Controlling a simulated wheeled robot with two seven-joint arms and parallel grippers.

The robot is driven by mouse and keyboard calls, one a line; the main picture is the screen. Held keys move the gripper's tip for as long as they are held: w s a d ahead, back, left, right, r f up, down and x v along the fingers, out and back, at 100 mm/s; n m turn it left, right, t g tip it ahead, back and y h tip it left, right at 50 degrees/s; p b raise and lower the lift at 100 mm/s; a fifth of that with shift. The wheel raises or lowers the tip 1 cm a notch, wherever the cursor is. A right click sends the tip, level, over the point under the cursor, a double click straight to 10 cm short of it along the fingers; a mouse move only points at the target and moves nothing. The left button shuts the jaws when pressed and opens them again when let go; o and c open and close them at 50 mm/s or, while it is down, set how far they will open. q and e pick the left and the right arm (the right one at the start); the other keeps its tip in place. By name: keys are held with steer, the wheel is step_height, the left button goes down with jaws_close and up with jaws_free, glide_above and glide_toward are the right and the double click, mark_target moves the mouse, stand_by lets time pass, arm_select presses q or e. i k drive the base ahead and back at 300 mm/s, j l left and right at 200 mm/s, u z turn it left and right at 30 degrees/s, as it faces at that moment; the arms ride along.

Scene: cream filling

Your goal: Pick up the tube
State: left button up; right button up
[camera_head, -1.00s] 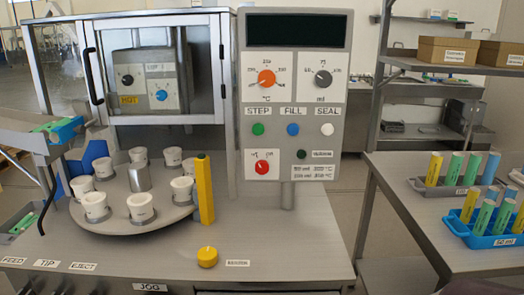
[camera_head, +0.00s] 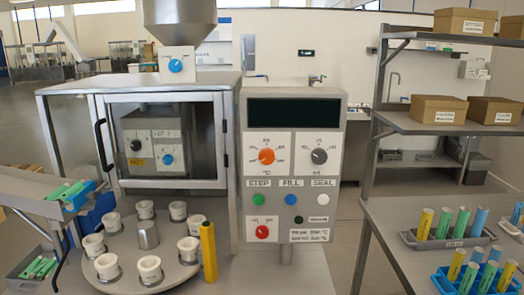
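Several tubes are in view, and I cannot tell which one the task means. Yellow, green and blue tubes (camera_head: 443,222) stand upright in a grey rack (camera_head: 412,239) on the right table. More yellow, green and blue tubes (camera_head: 487,277) stand in a blue rack (camera_head: 440,282) in front of it, cut off by the picture's bottom edge. Green tubes (camera_head: 68,190) lie in a sloped tray (camera_head: 25,183) at the left, and others (camera_head: 38,267) lie in a lower bin (camera_head: 14,279). Neither of my grippers is in view.
The filling machine's control panel (camera_head: 290,120) stands in the middle. A turntable (camera_head: 125,250) with several white cups and a yellow post (camera_head: 208,250) are in front of its cabinet (camera_head: 165,140). Shelves with cardboard boxes (camera_head: 438,108) rise behind the right table (camera_head: 390,225).

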mark_target(78, 186)
steer(key=u, duration=1.25)
